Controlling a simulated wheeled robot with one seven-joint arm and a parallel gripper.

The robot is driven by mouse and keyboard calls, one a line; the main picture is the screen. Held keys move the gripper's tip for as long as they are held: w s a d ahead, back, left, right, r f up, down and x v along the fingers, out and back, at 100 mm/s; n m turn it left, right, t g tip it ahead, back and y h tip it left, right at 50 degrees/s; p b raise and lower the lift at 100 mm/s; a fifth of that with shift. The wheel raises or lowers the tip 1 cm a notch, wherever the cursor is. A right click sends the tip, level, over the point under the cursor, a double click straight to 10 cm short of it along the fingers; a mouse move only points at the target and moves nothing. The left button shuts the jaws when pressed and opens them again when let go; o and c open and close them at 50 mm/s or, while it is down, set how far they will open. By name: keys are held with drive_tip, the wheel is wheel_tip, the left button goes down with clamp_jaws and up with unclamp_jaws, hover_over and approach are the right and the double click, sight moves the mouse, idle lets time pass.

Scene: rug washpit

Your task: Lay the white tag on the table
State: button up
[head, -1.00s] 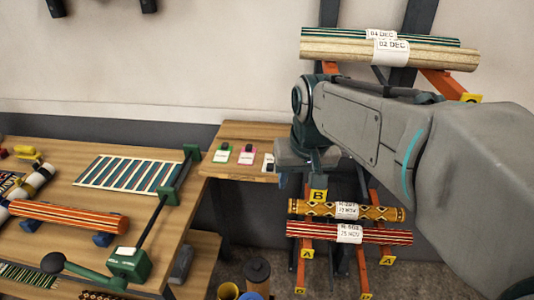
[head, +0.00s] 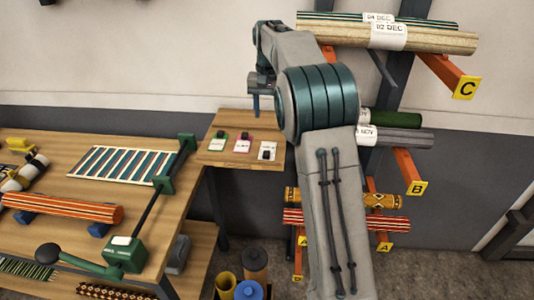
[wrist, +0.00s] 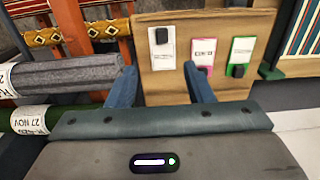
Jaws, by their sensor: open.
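The white tag (head: 267,152), with a black clip on it, lies flat at the right end of the small wooden side board (head: 222,158). In the wrist view the white tag (wrist: 161,58) lies at the left of the row of tags. My gripper (head: 256,106) is above and behind the board in the head view; its fingers are partly hidden there. In the wrist view my gripper (wrist: 158,68) is open and empty, its fingers spread either side of the white tag's column, apart from it. The large wooden table (head: 62,175) stands left of the board.
A pink tag (head: 243,146) and a green tag (head: 218,144) lie beside the white one. A striped rug (head: 125,166), a green lever device (head: 125,255) and an orange roll (head: 65,210) occupy the table. Rolled rugs (head: 400,140) sit on rack arms at right.

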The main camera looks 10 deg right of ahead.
drive_tip(key=w+f, duration=0.2)
approach(267, 147)
drive_tip(key=s, duration=0.1)
drive_tip(key=s+f, duration=0.1)
drive_tip(key=s+a, duration=0.1)
drive_tip(key=shift+s+f+p, duration=0.2)
drive_tip(key=shift+s+p, duration=0.1)
drive_tip(key=shift+s, duration=0.1)
drive_tip(key=shift+f+p, duration=0.85)
drive_tip(key=shift+f, duration=1.8)
clamp_jaws()
